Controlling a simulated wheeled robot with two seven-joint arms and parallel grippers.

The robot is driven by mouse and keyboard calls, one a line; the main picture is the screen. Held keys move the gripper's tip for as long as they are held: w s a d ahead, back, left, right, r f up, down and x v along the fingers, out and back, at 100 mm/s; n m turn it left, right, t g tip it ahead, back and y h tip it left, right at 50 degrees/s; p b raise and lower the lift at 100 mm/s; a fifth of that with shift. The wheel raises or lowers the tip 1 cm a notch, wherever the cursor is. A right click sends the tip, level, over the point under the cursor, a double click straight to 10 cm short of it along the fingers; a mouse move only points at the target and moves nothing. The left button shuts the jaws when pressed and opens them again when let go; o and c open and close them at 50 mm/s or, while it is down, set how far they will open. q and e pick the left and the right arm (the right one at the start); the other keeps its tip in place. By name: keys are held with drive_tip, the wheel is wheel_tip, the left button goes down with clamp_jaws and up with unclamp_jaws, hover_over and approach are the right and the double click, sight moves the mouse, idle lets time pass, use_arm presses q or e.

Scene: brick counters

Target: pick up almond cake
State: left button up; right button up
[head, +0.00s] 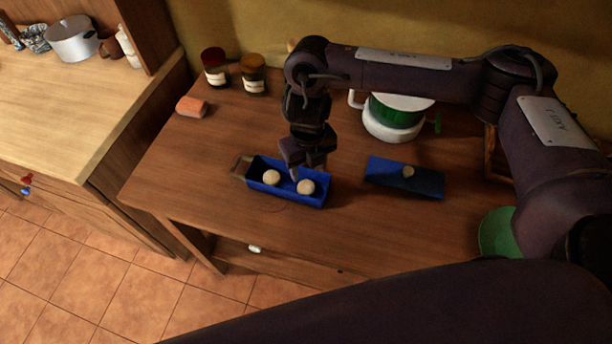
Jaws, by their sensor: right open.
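Two small round pale cakes lie in a blue tray on the wooden table; I take them to be the almond cakes. The left cake (271,177) and the right cake (306,187) sit apart inside the blue tray (262,196). My right gripper (295,172) points down over the tray, open and empty, with its fingertips between the two cakes and closer to the right one. I cannot tell whether a finger touches that cake. My left gripper is not in view.
A blue lid or board (420,184) with a small knob lies to the right. Two dark jars (214,68) and an orange block (191,106) stand at the back left. A green and white pot (393,121) stands behind my right arm. The front left of the table is clear.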

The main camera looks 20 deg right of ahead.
sight(307, 188)
drive_tip(key=f, duration=0.3)
drive_tip(key=shift+s+a+f, duration=0.2)
drive_tip(key=shift+s+f, duration=0.1)
drive_tip(key=shift+s, duration=0.1)
drive_tip(key=shift+w+f, duration=0.2)
drive_tip(key=shift+f, duration=1)
drive_tip(key=shift+s+f, duration=0.25)
drive_tip(key=shift+f, duration=0.1)
drive_tip(key=shift+s+f, duration=0.1)
drive_tip(key=shift+s, duration=0.05)
drive_tip(key=shift+f, duration=0.1)
drive_tip(key=c, duration=0.6)
drive_tip(key=shift+c, duration=0.5)
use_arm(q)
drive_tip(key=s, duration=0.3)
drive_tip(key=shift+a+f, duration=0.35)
use_arm(e)
drive_tip(key=shift+w+f, duration=0.1)
drive_tip(key=shift+w, duration=0.1)
